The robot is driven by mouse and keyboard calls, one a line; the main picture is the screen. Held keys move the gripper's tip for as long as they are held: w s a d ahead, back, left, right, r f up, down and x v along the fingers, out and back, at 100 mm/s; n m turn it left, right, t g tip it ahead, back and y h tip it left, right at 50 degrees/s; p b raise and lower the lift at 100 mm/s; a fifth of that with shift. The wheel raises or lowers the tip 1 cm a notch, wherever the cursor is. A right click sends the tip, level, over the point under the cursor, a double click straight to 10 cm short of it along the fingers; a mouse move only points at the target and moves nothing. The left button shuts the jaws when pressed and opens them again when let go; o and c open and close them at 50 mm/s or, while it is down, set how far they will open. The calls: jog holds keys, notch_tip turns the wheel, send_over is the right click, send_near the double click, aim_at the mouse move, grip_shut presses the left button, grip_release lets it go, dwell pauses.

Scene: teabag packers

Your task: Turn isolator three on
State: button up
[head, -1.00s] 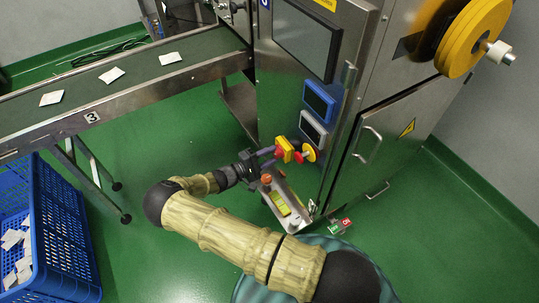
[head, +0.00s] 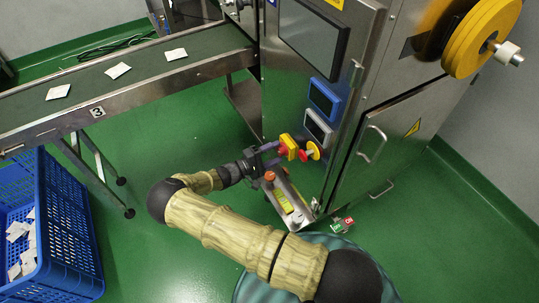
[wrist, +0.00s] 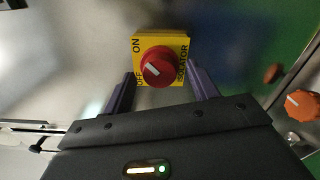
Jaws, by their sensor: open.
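The isolator is a yellow box (wrist: 178,40) with a red rotary knob (wrist: 160,66), on the machine front. It also shows in the head view (head: 288,146). Its plate reads ON, OFF and ISOLATOR; no number is readable on it. A short pale mark lies slantwise on the knob; I cannot tell exactly which label it points to. My gripper (wrist: 160,78) is open, its purple fingers on either side of the knob and apart. In the head view my gripper (head: 272,153) is just left of the isolator. Finger contact is not clear.
A round yellow part with a red button (head: 310,150) is just right of the isolator. An orange knob (wrist: 301,105) stands on a low metal unit at right. A conveyor (head: 150,75), labelled 3, carries teabags. A blue crate (head: 60,230) stands at lower left.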

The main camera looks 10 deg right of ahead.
jog(key=p+v, duration=0.2)
jog(key=v, duration=1.5)
jog(key=shift+a, duration=0.2)
jog(key=shift+d+r, duration=0.1)
